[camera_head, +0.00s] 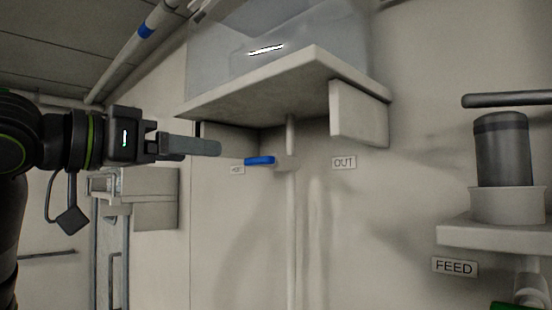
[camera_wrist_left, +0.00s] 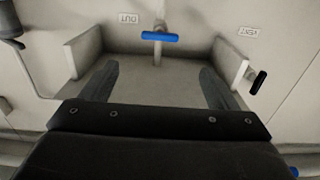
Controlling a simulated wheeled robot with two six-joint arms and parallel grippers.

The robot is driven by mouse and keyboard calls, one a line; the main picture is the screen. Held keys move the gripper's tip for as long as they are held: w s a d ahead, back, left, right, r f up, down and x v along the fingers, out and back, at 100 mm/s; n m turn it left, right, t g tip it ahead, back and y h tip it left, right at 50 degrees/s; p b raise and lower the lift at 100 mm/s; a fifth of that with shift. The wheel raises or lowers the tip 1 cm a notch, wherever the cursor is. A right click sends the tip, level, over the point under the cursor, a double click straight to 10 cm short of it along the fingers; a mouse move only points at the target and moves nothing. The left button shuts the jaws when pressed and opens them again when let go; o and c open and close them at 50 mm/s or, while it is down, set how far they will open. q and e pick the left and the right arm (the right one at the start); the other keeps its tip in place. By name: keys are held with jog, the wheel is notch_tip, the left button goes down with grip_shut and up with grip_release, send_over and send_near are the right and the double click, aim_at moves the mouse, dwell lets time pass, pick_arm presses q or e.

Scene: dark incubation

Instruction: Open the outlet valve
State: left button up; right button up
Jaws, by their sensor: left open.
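The outlet valve has a blue lever handle (camera_head: 260,161) on a thin vertical pipe (camera_head: 291,220) under a pale shelf, left of the OUT label (camera_head: 344,162). The handle lies crosswise to the pipe. In the left wrist view the blue handle (camera_wrist_left: 160,37) is at the top middle, beside an upside-down OUT label (camera_wrist_left: 128,18). My left gripper (camera_head: 219,148) is open and empty, its fingertips left of the handle in the head view and apart from it. In the left wrist view its two fingers (camera_wrist_left: 157,82) stand wide apart, with the handle beyond them.
The shelf (camera_head: 275,84) with a clear tank (camera_head: 280,40) is above the valve, with a side panel (camera_head: 358,112) hanging at right. A black handle (camera_wrist_left: 258,82) sits near the VENT label (camera_wrist_left: 248,32). A dark cylinder (camera_head: 502,150) stands above the FEED label (camera_head: 455,266).

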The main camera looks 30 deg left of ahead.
aim_at(255, 158)
pick_arm(q)
jog(key=p+x, duration=0.8)
jog(key=x, duration=0.7)
jog(key=shift+w+d, duration=0.3)
jog(key=shift+w, duration=0.1)
pick_arm(e)
jog(key=s+r, duration=0.3)
jog(key=r, duration=0.5)
jog(key=shift+r, duration=0.25)
jog(key=shift+a, duration=0.15)
pick_arm(q)
jog(key=c, duration=1)
pick_arm(e)
jog(key=shift+w+a, duration=0.15)
jog(key=shift+w, duration=0.05)
